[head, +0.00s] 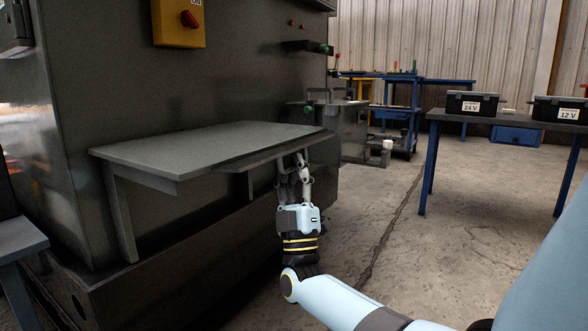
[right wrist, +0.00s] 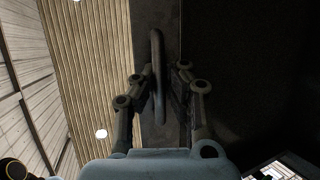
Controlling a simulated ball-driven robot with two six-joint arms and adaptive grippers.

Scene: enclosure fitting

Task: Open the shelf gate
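The grey shelf (head: 200,145) juts from the dark machine wall. A narrow darker flap (head: 262,157), which looks like the gate, lies along the right part of its front edge, roughly level. My right gripper (head: 292,160) points up at the flap's underside. In the right wrist view a rounded bar handle (right wrist: 157,60) stands between the two fingers of the right gripper (right wrist: 160,82). The fingers are close on both sides of it; whether they press on it cannot be told. My left gripper is not in view.
A yellow switch box (head: 178,22) with a red knob is on the machine wall above the shelf. A blue-legged table (head: 505,122) with two black cases stands at the right. Concrete floor (head: 400,215) lies open between machine and table.

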